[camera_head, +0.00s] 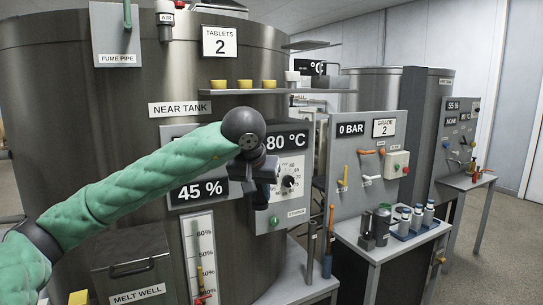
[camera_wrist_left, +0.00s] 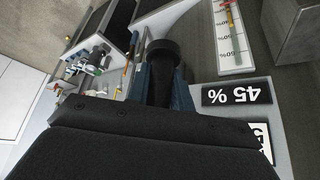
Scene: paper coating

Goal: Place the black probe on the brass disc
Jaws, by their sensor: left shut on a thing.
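My left gripper (camera_head: 264,194) is in front of the near tank's control panel, above the small grey table. In the left wrist view, its blue fingers (camera_wrist_left: 162,90) are shut on a black cylindrical thing with a wider round end, which looks like the black probe (camera_wrist_left: 161,62). The held thing is clear of the table, with its wide end toward the tabletop. I cannot make out the brass disc in either view. My right gripper is not in view.
The small grey table (camera_head: 296,283) holds a dark upright cylinder (camera_head: 311,243) and an orange-handled tool in a blue holder (camera_head: 327,262). A second table to the right carries several bottles (camera_head: 417,217). The near tank (camera_head: 130,85) and its gauge (camera_head: 199,255) stand close behind my arm.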

